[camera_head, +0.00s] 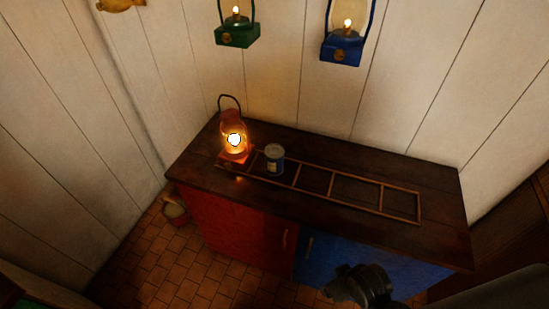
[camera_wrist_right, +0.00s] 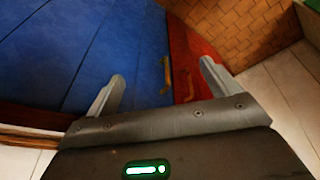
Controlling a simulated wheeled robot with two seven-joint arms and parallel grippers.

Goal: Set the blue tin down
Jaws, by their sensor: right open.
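The blue tin (camera_head: 274,160), with a pale label and a greyish top, stands upright on the dark wooden counter (camera_head: 430,235). It appears to be in the second compartment from the left of a low wooden rack (camera_head: 381,198). My right gripper (camera_head: 343,282) is open and empty, low in front of the blue cupboard door, well apart from the tin. In the right wrist view its two fingers (camera_wrist_right: 160,80) are spread, with the blue door beyond them. My left gripper is not in view.
A lit orange lantern (camera_head: 233,138) stands at the rack's left end, close to the tin. Green (camera_head: 238,36) and blue (camera_head: 341,48) lanterns hang at the back wall. The rack's right compartments are empty. A bucket (camera_head: 174,209) sits on the floor left of the red door (camera_head: 228,222).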

